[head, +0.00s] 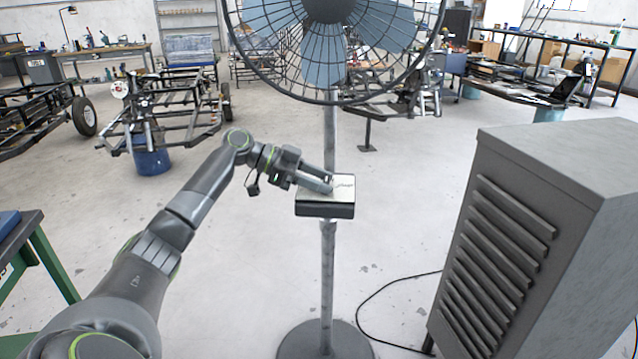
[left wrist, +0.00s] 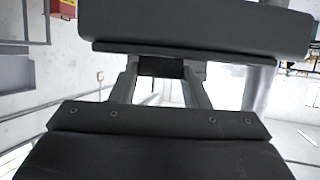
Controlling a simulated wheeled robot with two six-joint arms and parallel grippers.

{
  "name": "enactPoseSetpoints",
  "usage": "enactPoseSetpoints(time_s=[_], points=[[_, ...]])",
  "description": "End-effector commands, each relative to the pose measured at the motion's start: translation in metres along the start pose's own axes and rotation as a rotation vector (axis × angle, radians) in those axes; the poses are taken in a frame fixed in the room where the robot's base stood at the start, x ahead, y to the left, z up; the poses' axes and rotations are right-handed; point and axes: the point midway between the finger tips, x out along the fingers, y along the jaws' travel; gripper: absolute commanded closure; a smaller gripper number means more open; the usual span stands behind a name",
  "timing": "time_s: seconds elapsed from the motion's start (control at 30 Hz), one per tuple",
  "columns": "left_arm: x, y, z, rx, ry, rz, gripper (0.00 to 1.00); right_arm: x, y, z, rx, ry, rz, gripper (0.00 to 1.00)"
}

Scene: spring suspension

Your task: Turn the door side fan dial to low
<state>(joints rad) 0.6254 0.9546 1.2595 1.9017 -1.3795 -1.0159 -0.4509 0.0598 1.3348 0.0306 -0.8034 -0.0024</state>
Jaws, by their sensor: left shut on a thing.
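The fan (head: 325,45) stands upright on a grey pole, with its cage cut off at the top of the head view. A control box (head: 341,207) with a light top panel is fixed on the pole. My left gripper (head: 328,187) reaches from the left to the box's top panel. It is shut on the dial, which the fingers hide in the head view. In the left wrist view, the fingers (left wrist: 160,88) reach up to the dark box (left wrist: 195,28). The dial's setting cannot be read. My right gripper is not in view.
A grey louvred cabinet (head: 545,190) stands close on the right, with a black cable (head: 375,300) on the floor beside it. The fan's round base (head: 300,345) is below. Vehicle frames (head: 165,110) and workbenches stand behind. The floor around the pole is mostly clear.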

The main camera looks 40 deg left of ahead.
Motion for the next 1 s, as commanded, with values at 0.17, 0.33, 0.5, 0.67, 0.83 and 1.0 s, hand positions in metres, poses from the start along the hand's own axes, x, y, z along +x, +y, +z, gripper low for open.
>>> enactPoseSetpoints(time_s=[0.17, 0.33, 0.5, 0.67, 0.83, 1.0], points=[[0.0004, 0.0000, 0.0011, 0.004, -0.002, 0.015, 0.81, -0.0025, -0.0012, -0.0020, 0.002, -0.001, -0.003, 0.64], [0.0003, -0.0001, 0.0012, 0.005, -0.003, 0.017, 0.81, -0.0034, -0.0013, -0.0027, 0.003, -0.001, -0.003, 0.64], [0.0003, 0.0000, 0.0012, 0.005, -0.003, 0.017, 0.81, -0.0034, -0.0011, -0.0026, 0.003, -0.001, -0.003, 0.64], [0.0003, -0.0001, 0.0012, 0.005, -0.003, 0.017, 0.46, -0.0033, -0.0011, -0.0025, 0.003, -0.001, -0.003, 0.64], [0.0003, -0.0002, 0.0007, 0.005, -0.002, 0.016, 0.36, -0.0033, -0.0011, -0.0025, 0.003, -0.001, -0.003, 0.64], [-0.0001, -0.0002, 0.0004, 0.006, -0.001, 0.015, 0.36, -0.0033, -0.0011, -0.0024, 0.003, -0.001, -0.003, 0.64]])
